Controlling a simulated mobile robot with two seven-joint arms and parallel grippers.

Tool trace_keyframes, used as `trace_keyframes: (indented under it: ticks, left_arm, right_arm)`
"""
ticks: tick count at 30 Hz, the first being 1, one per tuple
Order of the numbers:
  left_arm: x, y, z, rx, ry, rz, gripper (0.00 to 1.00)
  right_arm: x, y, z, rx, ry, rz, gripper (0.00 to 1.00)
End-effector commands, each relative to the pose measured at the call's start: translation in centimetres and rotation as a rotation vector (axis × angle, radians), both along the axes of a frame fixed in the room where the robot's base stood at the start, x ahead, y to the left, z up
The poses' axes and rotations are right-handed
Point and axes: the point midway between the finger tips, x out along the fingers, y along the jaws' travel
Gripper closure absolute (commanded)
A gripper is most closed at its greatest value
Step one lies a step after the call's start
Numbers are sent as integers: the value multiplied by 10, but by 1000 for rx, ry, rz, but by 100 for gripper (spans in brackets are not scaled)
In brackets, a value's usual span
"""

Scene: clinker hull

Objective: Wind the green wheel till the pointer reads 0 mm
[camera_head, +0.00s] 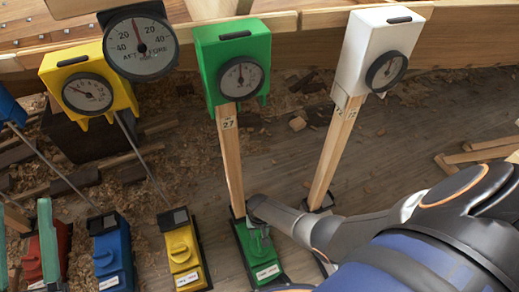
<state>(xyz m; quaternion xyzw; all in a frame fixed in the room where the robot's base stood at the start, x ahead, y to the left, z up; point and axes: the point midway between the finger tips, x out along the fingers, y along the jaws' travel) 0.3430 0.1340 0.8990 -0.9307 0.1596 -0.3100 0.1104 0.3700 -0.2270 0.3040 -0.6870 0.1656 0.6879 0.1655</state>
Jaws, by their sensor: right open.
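A green box (210,58) with a round dark-faced dial (240,78) sits on top of a wooden post (230,160) marked 27. The dial's pointer stands close to upright, but its scale is too small to read exactly. At the post's foot is a green base unit (266,272) with a white label. My right gripper (258,222) reaches in from the right, close over the upper end of this base. It is open. The green wheel cannot be made out clearly there, and I cannot tell whether the gripper touches it. My left gripper is not in view.
A white dial box (365,38) stands on a post to the right. A yellow dial box (120,92) and a larger AFT/FORE dial (141,45) are on the left. Yellow (183,256), blue (112,262) and red (63,250) base units stand left of the green one. Shavings litter the floor.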

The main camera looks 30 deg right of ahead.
Motion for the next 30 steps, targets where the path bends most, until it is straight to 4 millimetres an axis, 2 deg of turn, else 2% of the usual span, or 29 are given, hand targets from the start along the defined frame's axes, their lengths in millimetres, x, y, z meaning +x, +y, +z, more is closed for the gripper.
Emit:
trace_keyframes:
  ticks: [6,12,16,30]
  left_arm:
    - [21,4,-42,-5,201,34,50]
    - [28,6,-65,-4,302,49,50]
    - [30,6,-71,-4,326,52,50]
    - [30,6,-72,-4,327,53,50]
  right_arm:
    - [0,0,12,0,-1,-1,55]
    - [0,0,16,0,-1,-1,55]
    - [0,0,17,0,-1,-1,55]
    - [0,0,16,0,-1,-1,55]
